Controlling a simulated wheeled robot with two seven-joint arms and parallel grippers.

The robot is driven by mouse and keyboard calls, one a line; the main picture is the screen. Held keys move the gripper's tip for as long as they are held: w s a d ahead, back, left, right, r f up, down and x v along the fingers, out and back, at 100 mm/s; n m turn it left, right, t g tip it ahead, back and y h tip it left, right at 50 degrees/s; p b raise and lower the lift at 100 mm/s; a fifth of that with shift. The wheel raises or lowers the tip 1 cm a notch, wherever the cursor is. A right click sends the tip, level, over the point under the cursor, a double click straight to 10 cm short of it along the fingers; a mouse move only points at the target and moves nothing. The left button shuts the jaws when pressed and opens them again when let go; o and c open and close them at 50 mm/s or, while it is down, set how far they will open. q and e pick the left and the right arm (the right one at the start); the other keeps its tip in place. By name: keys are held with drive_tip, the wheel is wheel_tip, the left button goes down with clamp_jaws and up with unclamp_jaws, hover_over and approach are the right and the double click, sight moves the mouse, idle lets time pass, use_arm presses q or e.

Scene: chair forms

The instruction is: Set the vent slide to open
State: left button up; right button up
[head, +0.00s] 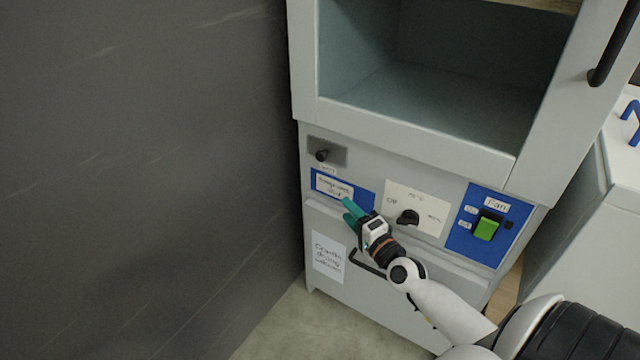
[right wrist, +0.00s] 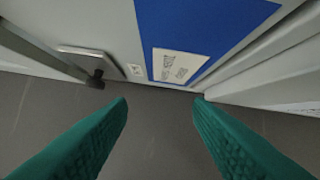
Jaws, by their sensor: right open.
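The vent slide (head: 322,155) is a small dark knob on a grey plate at the upper left of the cabinet's control panel. A small white label sits just below it. It also shows in the right wrist view (right wrist: 97,78), left of the fingers. My right gripper (head: 350,211) has green fingers and is in front of the blue panel, below and to the right of the slide, apart from it. In the right wrist view its fingers (right wrist: 160,103) are spread with nothing between them. My left gripper is out of view.
Further right are a black rotary knob (head: 408,216) and a green fan switch (head: 486,229). A dark drawer handle (head: 366,263) is below. A dark wall (head: 150,170) stands close on the left.

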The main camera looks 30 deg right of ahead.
sight(324, 160)
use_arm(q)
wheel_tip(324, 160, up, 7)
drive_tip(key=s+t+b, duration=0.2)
use_arm(e)
wheel_tip(324, 160, up, 8)
drive_tip(key=a+m+t, duration=0.1)
drive_tip(key=m+t, duration=0.2)
drive_tip(key=shift+y, duration=0.3)
drive_tip(key=x, duration=0.3)
drive_tip(key=p+x, duration=0.1)
drive_tip(key=x, duration=0.2)
drive_tip(key=f+x, duration=0.1)
drive_tip(key=x, duration=0.3)
drive_tip(key=shift+w+p, duration=0.2)
drive_tip(key=shift+p, duration=0.1)
drive_tip(key=shift+x, duration=0.75)
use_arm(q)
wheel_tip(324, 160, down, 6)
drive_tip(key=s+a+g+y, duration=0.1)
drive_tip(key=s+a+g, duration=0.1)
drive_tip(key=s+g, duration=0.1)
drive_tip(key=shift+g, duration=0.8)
use_arm(e)
drive_tip(key=shift+a, duration=0.1)
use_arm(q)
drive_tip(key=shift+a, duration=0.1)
